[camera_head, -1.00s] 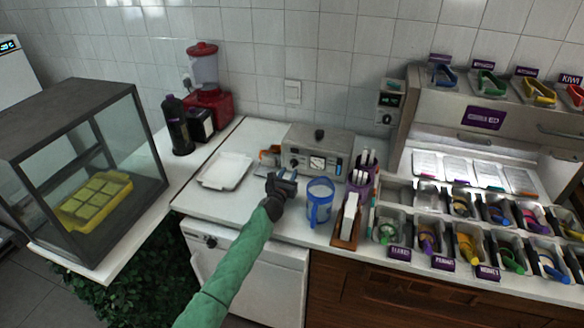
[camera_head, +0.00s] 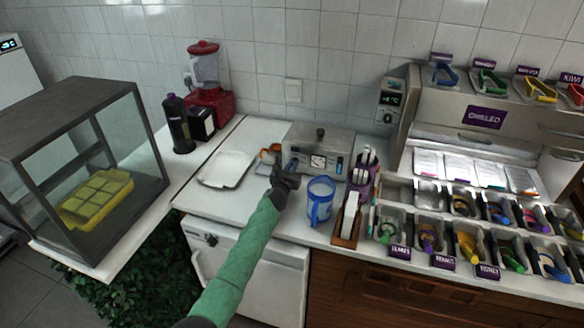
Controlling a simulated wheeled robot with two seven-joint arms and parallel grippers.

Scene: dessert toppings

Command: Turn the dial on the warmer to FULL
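The warmer (camera_head: 318,141) is a metallic box with a dark knob on its lid, standing at the back of the white counter. Its front panel has a small gauge (camera_head: 317,162) and dark controls; the dial markings are too small to read. My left gripper (camera_head: 290,168) is at the left part of the warmer's front, over or close to the dial, which it partly hides. I cannot tell whether the fingers touch the dial or how far apart they are. My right gripper is not in view.
A blue pitcher (camera_head: 320,203) stands just right of my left gripper. A white tray (camera_head: 226,169) lies to the left. A purple holder (camera_head: 362,180) and a wooden napkin box (camera_head: 346,222) stand to the right. A glass display case (camera_head: 85,170) is at the far left.

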